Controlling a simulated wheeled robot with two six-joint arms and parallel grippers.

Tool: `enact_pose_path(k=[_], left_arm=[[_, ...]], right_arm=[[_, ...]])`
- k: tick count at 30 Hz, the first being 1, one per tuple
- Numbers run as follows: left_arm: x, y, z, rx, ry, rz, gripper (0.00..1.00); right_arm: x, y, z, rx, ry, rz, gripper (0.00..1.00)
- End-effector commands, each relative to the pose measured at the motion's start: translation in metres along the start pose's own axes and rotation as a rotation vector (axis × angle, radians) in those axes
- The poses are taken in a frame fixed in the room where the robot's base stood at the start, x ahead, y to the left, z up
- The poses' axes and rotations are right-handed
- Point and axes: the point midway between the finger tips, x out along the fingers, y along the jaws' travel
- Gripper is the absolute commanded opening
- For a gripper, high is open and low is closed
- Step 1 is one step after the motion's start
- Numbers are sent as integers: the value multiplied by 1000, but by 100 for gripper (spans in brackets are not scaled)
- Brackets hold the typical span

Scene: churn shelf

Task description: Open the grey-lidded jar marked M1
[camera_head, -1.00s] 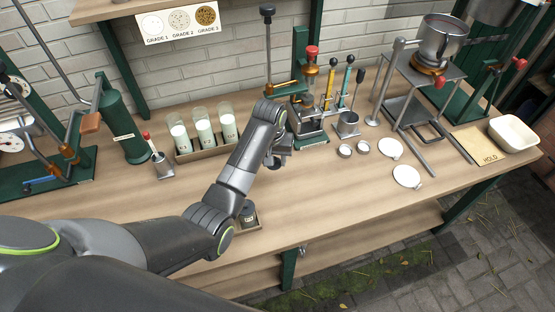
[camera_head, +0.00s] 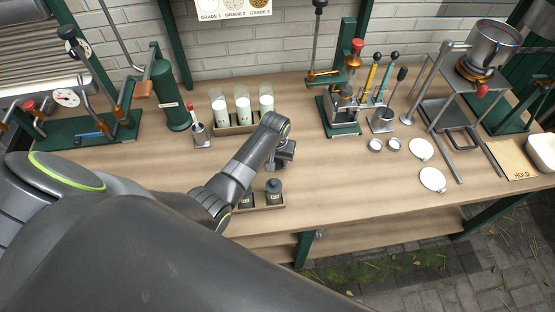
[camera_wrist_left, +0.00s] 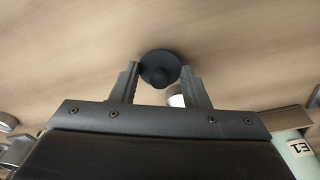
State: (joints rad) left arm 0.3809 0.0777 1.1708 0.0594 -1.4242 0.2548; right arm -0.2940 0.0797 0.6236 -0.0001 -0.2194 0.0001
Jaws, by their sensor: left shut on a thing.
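My left gripper (camera_head: 283,158) is over the middle of the bench, behind a small tray (camera_head: 268,208). In the left wrist view its fingers (camera_wrist_left: 160,76) are shut on a round dark grey lid (camera_wrist_left: 160,62) with a knob. Whether a jar body hangs under that lid is hidden; a small pale patch shows below its edge. A dark-lidded jar (camera_head: 274,191) with a pale label stands upright in the tray. Another small jar (camera_head: 247,200) beside it is partly hidden by my arm. The labels are too small to read. My right gripper is not in view.
Several white-filled bottles (camera_head: 243,107) stand in a rack (camera_head: 236,128) behind the gripper. Right of it are two small round cups (camera_head: 376,145), two white discs (camera_head: 432,179) and a green press (camera_head: 341,117). Bare wood (camera_head: 340,195) lies right of the tray.

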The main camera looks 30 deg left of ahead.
Motion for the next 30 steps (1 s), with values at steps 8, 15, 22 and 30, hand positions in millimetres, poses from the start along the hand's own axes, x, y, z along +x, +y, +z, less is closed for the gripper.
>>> enact_pose_path(k=[8,15,22,30], left_arm=[[10,0,1,1,1,0,14],[14,0,2,0,0,0,14],[13,0,2,0,1,0,63],[12,0,1,0,1,0,63]], right_arm=[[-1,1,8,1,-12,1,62],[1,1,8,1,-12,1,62],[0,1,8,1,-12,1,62],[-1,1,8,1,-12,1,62]])
